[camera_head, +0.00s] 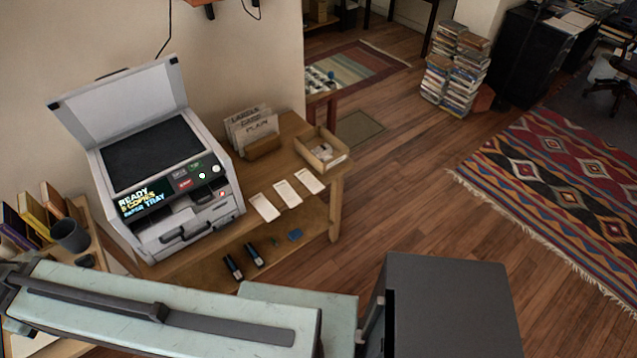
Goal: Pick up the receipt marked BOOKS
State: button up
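Three white paper slips lie in a slanting row on the wooden table: a left slip (264,207), a middle slip (288,193) and a right slip (310,181). They lie flat and apart from each other, between the copier and the table's front edge. Their print is too small to read, so I cannot tell which one is marked BOOKS. Parts of my arm cross the bottom of the view, nearer than the table. No gripper fingers can be made out.
A copier (220,209) with its lid raised stands left of the slips. A card holder (264,148) and an open wooden tray (334,161) stand behind them. Dark stapler-like items (254,255) lie on the lower shelf. Open floor (400,215) lies to the right.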

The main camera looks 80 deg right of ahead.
aim_at(308, 178)
jog(key=z, duration=3.6)
jog(key=k, duration=1.2)
jog(key=u, duration=0.6)
jog(key=i, duration=1)
jog(key=u, duration=0.4)
jog(key=k, duration=0.2)
jog(key=u, duration=0.05)
